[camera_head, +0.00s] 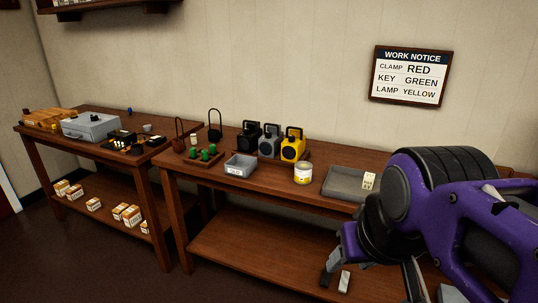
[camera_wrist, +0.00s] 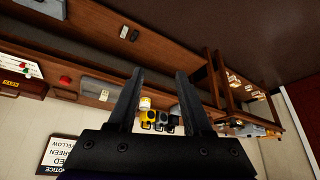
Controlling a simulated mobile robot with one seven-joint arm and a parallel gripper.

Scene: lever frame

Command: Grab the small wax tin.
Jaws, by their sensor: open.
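A small round tin (camera_head: 303,173), white and yellow with a pale top, stands upright on the right table (camera_head: 265,192), in front of the yellow lantern-like thing (camera_head: 293,148). I cannot read its label, so I cannot tell for sure that it is the wax tin. It also shows in the upside-down wrist view as a small tin (camera_wrist: 146,103) between my fingers' outlines, well beyond them. My gripper (camera_wrist: 159,74) is open and empty. In the head view my arm fills the lower right, with the gripper in front of the table, apart from the tin.
A grey labelled bin (camera_head: 240,166) and a rack of green pieces (camera_head: 204,154) stand left of the tin. A shallow grey tray (camera_head: 343,184) lies right of it. Black and grey lantern-like things stand behind. The left table holds a grey case (camera_head: 91,126).

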